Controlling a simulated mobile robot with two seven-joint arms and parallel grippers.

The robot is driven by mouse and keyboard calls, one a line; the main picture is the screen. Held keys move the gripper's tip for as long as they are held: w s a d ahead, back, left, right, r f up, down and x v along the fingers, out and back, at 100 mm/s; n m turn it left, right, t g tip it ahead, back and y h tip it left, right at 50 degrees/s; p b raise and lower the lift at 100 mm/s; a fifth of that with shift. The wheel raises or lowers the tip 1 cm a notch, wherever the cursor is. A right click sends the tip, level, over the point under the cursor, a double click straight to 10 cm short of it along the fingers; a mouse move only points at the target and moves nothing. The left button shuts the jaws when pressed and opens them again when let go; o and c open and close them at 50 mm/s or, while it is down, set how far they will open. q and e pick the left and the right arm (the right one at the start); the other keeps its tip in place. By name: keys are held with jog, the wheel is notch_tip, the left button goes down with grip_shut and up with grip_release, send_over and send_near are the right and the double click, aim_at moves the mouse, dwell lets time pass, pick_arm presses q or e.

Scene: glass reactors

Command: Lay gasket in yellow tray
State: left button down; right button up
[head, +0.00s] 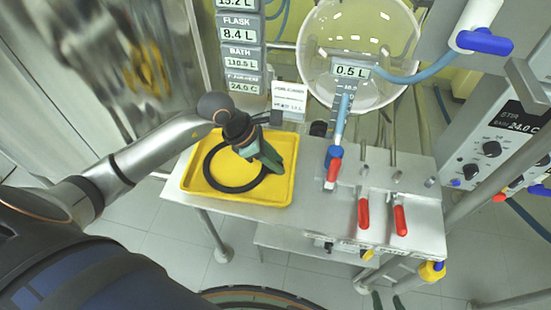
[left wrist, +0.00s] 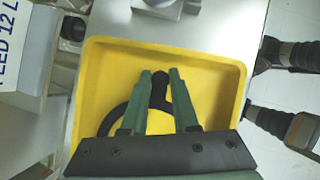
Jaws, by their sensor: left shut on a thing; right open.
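The gasket (head: 207,170) is a black ring lying flat over the yellow tray (head: 275,201), inside its rim as seen in the head view. My left gripper (head: 273,165) is shut on the right side of the ring. In the left wrist view the gasket (left wrist: 159,92) passes between the two green fingers of the left gripper (left wrist: 162,76), with the yellow tray (left wrist: 215,63) around and below it. I cannot tell whether the ring touches the tray floor. Two green fingertips of my right gripper (head: 387,301) show apart and empty at the bottom edge.
The tray stands on a metal bench (head: 310,211). To its right are a blue-and-red valve (head: 334,163) and red-handled valves (head: 363,213). A glass vessel (head: 340,45) and a small label card (head: 289,98) stand behind. A control box (head: 490,135) is at the right.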

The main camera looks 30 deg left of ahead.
pick_arm(q)
jog(key=c, duration=0.7)
grip_release()
jog(key=shift+a+r, duration=0.1)
jog(key=v, duration=1.2)
